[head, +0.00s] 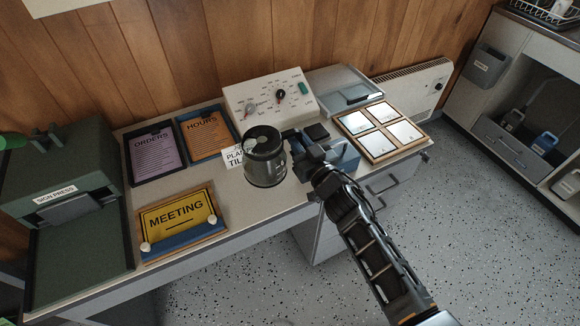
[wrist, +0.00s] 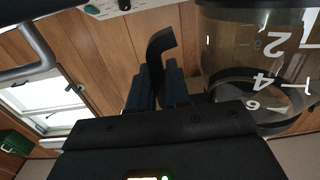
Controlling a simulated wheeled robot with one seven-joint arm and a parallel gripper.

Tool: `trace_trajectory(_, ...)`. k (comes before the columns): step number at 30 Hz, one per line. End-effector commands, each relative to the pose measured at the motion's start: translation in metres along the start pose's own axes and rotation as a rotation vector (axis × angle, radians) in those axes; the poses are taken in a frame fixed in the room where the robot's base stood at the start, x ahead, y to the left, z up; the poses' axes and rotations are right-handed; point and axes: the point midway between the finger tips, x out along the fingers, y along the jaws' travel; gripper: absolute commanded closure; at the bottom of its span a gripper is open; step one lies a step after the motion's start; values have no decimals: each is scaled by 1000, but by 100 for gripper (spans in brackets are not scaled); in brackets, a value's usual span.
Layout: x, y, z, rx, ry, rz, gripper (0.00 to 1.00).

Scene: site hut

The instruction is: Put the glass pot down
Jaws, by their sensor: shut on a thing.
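The glass pot (head: 266,168) is a dark, see-through jug with a dark lid, held roughly upright in the head view, over the middle of the desk (head: 265,207) near its front edge. I cannot tell how far its base is from the desktop. My gripper (head: 297,143) is at its right side, shut on it, apparently at the handle. In the wrist view the pot (wrist: 265,50) fills the upper right with white scale numbers 2, 4 and 6, and a black curved handle (wrist: 158,55) shows between the dark fingers of my gripper (wrist: 155,85).
A yellow MEETING sign (head: 177,220) lies left of the pot. ORDERS (head: 155,154) and HOURS (head: 205,133) boards and a control box with knobs (head: 270,97) are behind. A frame of pale tiles (head: 383,131) is at right. A green sign press (head: 68,190) stands far left.

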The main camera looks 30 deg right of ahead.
Motion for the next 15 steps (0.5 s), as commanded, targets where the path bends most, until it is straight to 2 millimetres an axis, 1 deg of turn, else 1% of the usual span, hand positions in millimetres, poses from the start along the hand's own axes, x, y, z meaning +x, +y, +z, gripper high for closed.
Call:
trace_trajectory(8, -8, -13, 9, 4, 0, 2, 100)
trace_trajectory(12, -13, -19, 20, 1, 2, 8, 100)
trace_trajectory(15, -16, -25, 23, 1, 4, 7, 100)
